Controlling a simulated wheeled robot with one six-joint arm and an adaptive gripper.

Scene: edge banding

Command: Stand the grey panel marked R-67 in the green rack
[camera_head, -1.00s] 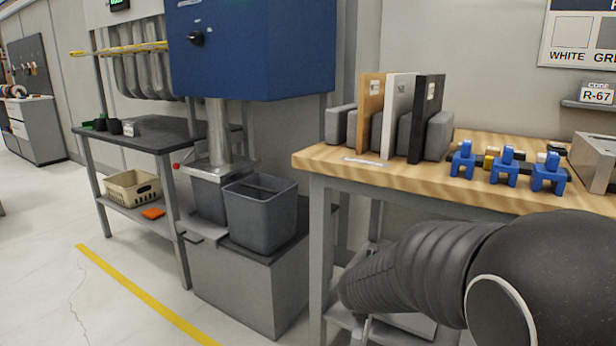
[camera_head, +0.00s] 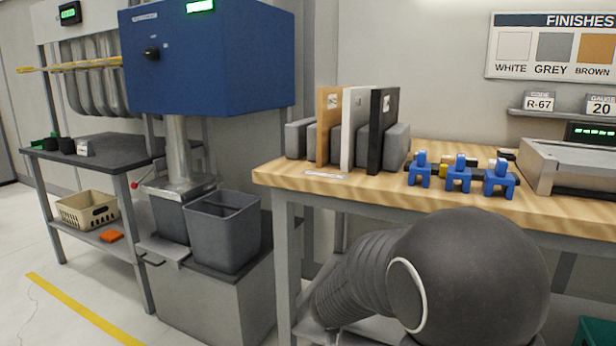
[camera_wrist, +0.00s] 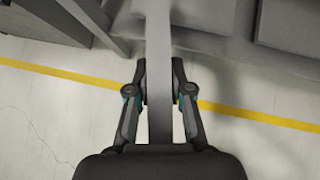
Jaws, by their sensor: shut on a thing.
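In the wrist view my gripper (camera_wrist: 159,92) is shut on a grey panel (camera_wrist: 158,50), seen edge-on as a narrow upright strip between the two fingers. No marking on it can be read from this angle. In the head view only my dark arm shows; the gripper and the panel are hidden or out of frame. A green piece (camera_head: 597,334) shows at the bottom right corner of the head view, mostly cut off; I cannot tell if it is the green rack. A sign reading R-67 (camera_head: 539,102) stands on the wall shelf.
A wooden bench (camera_head: 270,176) holds brown (camera_head: 327,128), white (camera_head: 353,130) and black (camera_head: 381,132) panels standing between grey blocks, and blue clamps (camera_head: 459,175). A blue machine (camera_head: 215,60) with a grey bin (camera_head: 225,232) stands left. Pale floor with a yellow line (camera_head: 85,310) lies open at left.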

